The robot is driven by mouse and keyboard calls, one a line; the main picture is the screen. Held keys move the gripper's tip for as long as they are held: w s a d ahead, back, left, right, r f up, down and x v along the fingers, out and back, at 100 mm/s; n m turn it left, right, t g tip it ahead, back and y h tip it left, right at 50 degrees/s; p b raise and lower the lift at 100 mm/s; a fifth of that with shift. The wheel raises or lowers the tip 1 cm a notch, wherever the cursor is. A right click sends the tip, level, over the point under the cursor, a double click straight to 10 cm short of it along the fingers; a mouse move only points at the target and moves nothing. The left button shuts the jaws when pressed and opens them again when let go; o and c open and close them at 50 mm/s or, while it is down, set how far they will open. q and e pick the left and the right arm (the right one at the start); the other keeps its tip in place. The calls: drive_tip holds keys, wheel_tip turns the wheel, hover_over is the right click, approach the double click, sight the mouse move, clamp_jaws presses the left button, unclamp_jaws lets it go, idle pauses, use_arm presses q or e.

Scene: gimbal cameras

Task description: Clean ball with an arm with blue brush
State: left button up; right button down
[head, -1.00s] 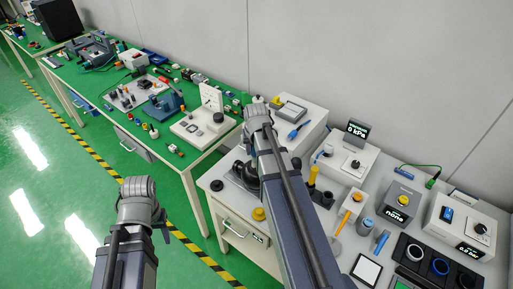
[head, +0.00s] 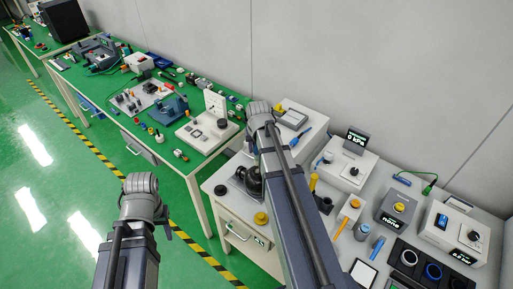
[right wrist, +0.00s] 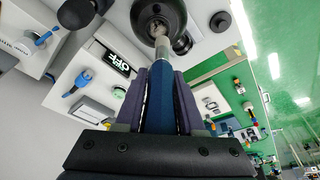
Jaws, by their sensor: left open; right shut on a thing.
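My right gripper (right wrist: 160,100) is shut on the blue handle of a brush (right wrist: 160,85) in the right wrist view. A pale metal neck runs from the handle up to a dark round piece with a lighter rounded centre (right wrist: 157,12) at the top edge. I cannot tell whether that centre is the ball, or whether the brush tip touches it. In the head view my right arm hides most of this spot; a dark round stand (head: 247,181) shows beside it. My left gripper (head: 166,230) is mostly hidden by its own arm, over the floor, away from the tables.
Dark ring holders (head: 408,257) sit at front right. A green table with many parts stands further back.

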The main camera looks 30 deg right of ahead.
drive_tip(key=shift+r, duration=0.35)
wheel_tip(320, 180, up, 3)
drive_tip(key=p, duration=0.3)
drive_tip(key=shift+f, duration=0.1)
drive_tip(key=shift+f, duration=0.1)
idle(0.3)
